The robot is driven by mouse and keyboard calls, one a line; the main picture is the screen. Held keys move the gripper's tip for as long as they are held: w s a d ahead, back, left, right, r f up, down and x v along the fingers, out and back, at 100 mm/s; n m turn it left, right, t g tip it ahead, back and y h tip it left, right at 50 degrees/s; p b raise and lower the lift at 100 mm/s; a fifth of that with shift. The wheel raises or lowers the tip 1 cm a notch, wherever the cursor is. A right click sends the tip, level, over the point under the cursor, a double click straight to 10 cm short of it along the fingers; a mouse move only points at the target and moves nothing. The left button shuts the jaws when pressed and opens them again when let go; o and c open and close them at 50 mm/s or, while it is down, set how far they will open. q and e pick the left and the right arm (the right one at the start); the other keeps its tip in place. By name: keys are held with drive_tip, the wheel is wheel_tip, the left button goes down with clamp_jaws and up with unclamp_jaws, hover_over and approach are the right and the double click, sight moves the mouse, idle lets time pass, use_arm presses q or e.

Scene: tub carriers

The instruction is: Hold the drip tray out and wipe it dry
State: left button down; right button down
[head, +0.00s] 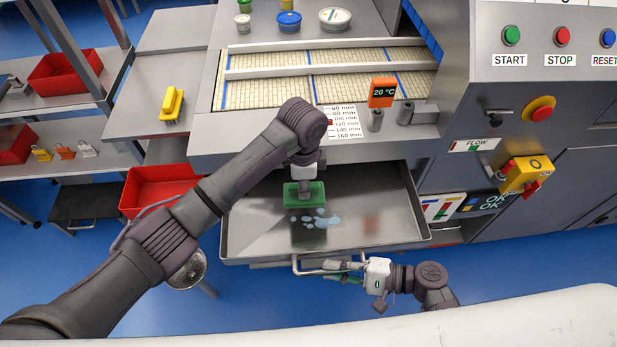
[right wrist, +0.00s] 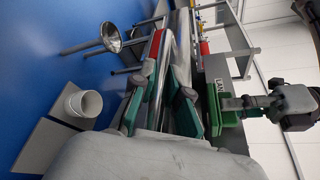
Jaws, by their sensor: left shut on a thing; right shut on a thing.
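The drip tray (head: 385,205) is pulled out below the conveyor, with a pale wet patch (head: 318,220) in its middle. My right gripper (head: 345,267) is shut on the tray's front handle (head: 308,270). Its green-padded fingers (right wrist: 168,98) also show in the right wrist view. My left gripper (head: 304,184) is shut on a green wiping block (head: 291,196) over the tray, just behind and left of the wet patch. The block (right wrist: 222,98) also shows in the right wrist view. Whether it touches the tray floor I cannot tell.
A red bin (head: 150,190) stands left of the tray, with a metal bowl (head: 188,271) on a stand at front left. The tray's right part is clear.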

use_arm(q)
wheel_tip(320, 180, down, 7)
drive_tip(key=shift+r, duration=0.2)
use_arm(e)
drive_tip(key=shift+s+f, duration=0.1)
use_arm(q)
drive_tip(key=shift+s+f, duration=0.1)
drive_tip(key=shift+s, duration=1.8)
drive_tip(key=w, duration=0.3)
drive_tip(key=shift+w, duration=0.2)
drive_tip(key=shift+w+d, duration=0.2)
drive_tip(key=shift+w, duration=0.05)
drive_tip(key=shift+d, duration=1.2)
drive_tip(key=shift+s+d+f, duration=0.1)
drive_tip(key=shift+s, duration=1.7)
drive_tip(key=shift+w, duration=1.8)
drive_tip(key=shift+s+d, duration=0.1)
drive_tip(key=shift+d, duration=1.4)
drive_tip(key=s, duration=0.3)
drive_tip(key=shift+s+a, duration=0.1)
drive_tip(key=shift+a, duration=0.05)
drive_tip(key=shift+w, duration=1.55)
drive_tip(key=shift+w+r, duration=0.15)
drive_tip(key=shift+r, duration=0.15)
wheel_tip(320, 180, up, 8)
drive_tip(key=shift+f, duration=0.15)
